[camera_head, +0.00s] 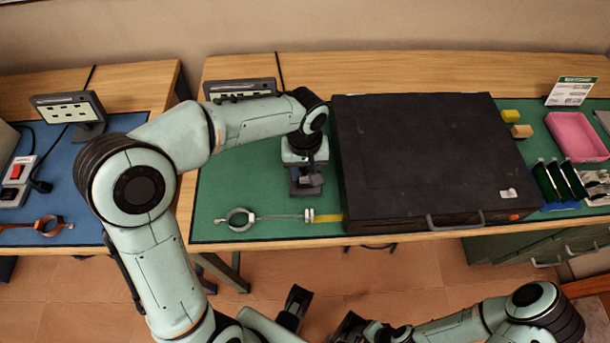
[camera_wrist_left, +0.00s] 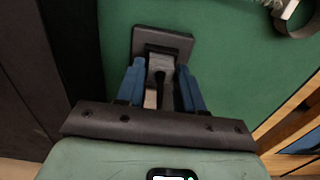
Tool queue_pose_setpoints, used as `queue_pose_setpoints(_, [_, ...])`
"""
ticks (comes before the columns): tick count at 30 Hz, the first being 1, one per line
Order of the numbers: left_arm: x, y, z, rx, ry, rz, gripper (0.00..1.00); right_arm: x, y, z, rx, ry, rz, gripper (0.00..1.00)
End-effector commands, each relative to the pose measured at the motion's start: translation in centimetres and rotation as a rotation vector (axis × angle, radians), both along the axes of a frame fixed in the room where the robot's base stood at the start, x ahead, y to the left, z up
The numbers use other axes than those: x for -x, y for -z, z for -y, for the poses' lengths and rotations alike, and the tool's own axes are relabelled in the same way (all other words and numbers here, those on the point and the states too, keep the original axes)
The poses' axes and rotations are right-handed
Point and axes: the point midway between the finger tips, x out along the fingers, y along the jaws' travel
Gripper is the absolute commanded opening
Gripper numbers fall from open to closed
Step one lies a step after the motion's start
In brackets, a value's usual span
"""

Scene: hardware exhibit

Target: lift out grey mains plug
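The grey mains plug (camera_wrist_left: 158,66) stands at a dark grey square block (camera_wrist_left: 178,38) on the green mat, seen in the left wrist view. A black cable end shows on it. The two blue fingers of my left gripper (camera_wrist_left: 161,84) flank the plug closely, one on each side; whether they press on it cannot be told. In the head view my left gripper (camera_head: 306,170) points down over the dark block (camera_head: 306,190), left of the black case, and mostly hides the plug. My right gripper (camera_head: 348,326) is low at the bottom edge, away from the table, its fingers unclear.
A large black case (camera_head: 430,150) with a handle stands close on the right of my left gripper. A ring-ended tool (camera_head: 238,219) lies at the mat's front edge. A socket panel (camera_head: 240,88) stands behind my left arm. A pink tray (camera_head: 577,137) is far right.

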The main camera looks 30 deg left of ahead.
Motion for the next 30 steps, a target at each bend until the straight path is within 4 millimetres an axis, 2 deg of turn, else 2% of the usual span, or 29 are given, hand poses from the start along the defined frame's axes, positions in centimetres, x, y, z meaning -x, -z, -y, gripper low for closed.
queue_pose_setpoints(1, [0.0, 0.0, 0.0, 0.000, 0.000, 0.000, 0.19, 0.0, 0.0, 0.0, 0.000, 0.000, 0.000, 0.43])
queue_pose_setpoints(2, [0.0, 0.0, 0.0, 0.000, 0.000, 0.000, 0.14, 0.0, 0.0, 0.0, 0.000, 0.000, 0.000, 0.43])
queue_pose_setpoints(11, [0.0, -0.1, 0.0, -0.001, 0.000, 0.001, 0.14, 0.0, 0.0, 0.0, 0.000, 0.000, 0.000, 0.43])
queue_pose_setpoints(17, [-0.1, -1.2, 0.0, 0.000, -0.001, 0.004, 0.14, 0.0, -0.2, 0.0, -0.001, -0.001, -0.002, 0.43])
queue_pose_setpoints(23, [-0.1, -4.7, 0.0, 0.001, -0.001, 0.006, 0.14, 0.2, -0.7, 0.0, -0.001, -0.002, -0.009, 0.43])
queue_pose_setpoints(30, [-0.1, -11.8, 0.1, 0.002, 0.000, 0.008, 0.14, 0.3, -1.9, 0.0, -0.003, -0.004, -0.019, 0.43])
